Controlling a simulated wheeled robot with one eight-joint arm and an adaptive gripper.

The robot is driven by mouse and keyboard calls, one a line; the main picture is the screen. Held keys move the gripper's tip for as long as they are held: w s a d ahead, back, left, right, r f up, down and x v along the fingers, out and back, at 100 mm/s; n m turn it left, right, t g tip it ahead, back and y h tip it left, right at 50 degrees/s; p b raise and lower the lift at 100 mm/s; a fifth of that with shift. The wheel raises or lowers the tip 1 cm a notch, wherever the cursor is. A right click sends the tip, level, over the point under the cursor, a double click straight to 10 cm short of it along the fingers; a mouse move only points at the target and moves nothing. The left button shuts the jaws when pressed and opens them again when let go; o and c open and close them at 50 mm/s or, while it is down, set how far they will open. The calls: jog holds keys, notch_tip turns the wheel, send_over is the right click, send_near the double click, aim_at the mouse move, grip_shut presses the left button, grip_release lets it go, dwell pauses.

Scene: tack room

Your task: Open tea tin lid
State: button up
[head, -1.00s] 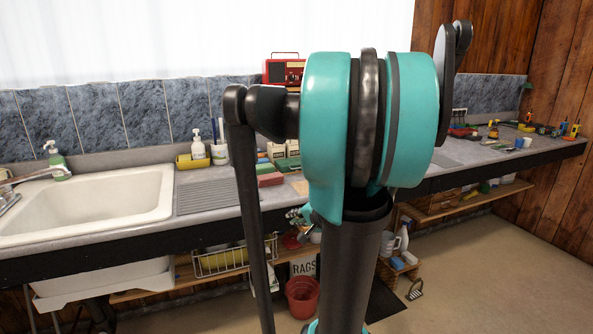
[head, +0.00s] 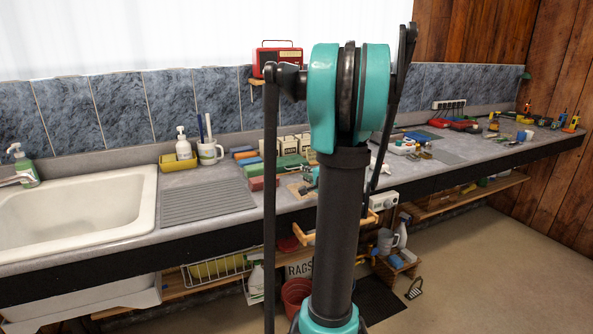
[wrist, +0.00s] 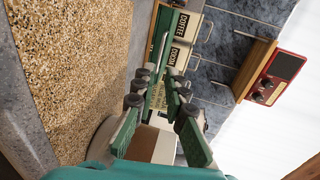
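Cream canisters with dark labels (head: 283,146) stand in a row at the back of the counter in the head view. In the wrist view, which is turned sideways, one reads COFFEE (wrist: 181,27); another label (wrist: 174,56) sits below it. I cannot make out which one is the tea tin, and its lid is not clear. My gripper (wrist: 161,76) points toward the canisters, its green-padded fingers apart with a gap between them. I see nothing held between the fingertips. A pale and brown boxy thing (wrist: 160,145) shows behind the fingers, partly hidden.
A red radio (head: 277,58) sits on a shelf above the canisters; it also shows in the wrist view (wrist: 277,75). Coloured blocks (head: 262,183) lie in front of them. A mug (head: 209,152) and sink (head: 85,205) are left. A speckled tan surface (wrist: 75,70) fills the wrist view's left.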

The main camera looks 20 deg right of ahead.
aim_at(297, 176)
jog(key=x, duration=0.8)
jog(key=shift+w+f, duration=0.1)
jog(key=shift+w, duration=0.25)
grip_shut()
